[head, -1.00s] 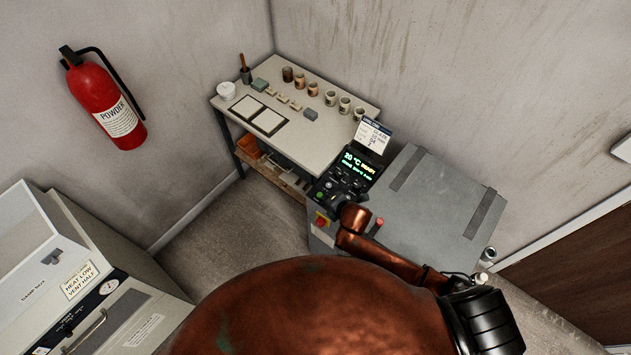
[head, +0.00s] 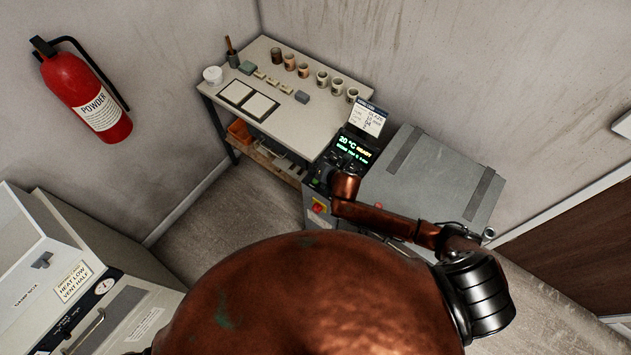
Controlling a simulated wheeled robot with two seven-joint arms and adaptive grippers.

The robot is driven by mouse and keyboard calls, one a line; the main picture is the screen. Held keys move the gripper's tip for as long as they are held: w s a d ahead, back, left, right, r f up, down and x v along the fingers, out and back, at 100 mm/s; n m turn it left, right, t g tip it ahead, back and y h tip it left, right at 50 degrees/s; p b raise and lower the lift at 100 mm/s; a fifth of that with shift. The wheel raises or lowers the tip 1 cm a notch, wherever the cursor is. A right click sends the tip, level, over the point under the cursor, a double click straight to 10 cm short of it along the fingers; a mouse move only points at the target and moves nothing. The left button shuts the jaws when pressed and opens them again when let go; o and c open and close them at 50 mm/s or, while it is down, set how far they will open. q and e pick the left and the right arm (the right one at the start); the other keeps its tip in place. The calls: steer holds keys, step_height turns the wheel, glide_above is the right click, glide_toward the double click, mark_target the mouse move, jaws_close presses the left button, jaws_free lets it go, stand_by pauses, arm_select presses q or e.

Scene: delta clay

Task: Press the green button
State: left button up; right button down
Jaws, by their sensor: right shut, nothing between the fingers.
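The control panel (head: 352,149) of the grey kiln (head: 430,185) shows a lit display with "20 °C" and "READY". My right gripper (head: 325,178) is shut and empty. It is over the lower left part of the panel, beyond the end of my copper arm. The gripper and arm cover much of the panel's button area. I cannot make out the green button now, and cannot tell whether the fingertips touch the panel. My left gripper is not in view.
A red stop knob on yellow (head: 318,206) sits on the kiln's front below the panel. A printed card (head: 367,120) stands behind the display. A worktable (head: 312,143) with pots and tiles is at the back left. A white cabinet (head: 75,270) stands at left.

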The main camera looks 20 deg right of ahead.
mark_target(317, 182)
step_height(317, 182, down, 3)
steer(key=shift+r+b, duration=0.2)
steer(key=shift+b, duration=0.85)
step_height(317, 182, down, 4)
steer(key=b, duration=0.4)
steer(key=shift+r, duration=0.1)
steer(key=shift+f, duration=0.55)
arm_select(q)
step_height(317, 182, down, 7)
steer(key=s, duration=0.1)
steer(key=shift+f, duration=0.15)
arm_select(e)
steer(key=shift+f, duration=0.1)
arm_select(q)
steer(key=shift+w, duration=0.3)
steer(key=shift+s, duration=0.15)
arm_select(e)
steer(key=shift+f, duration=0.1)
steer(key=shift+f, duration=0.3)
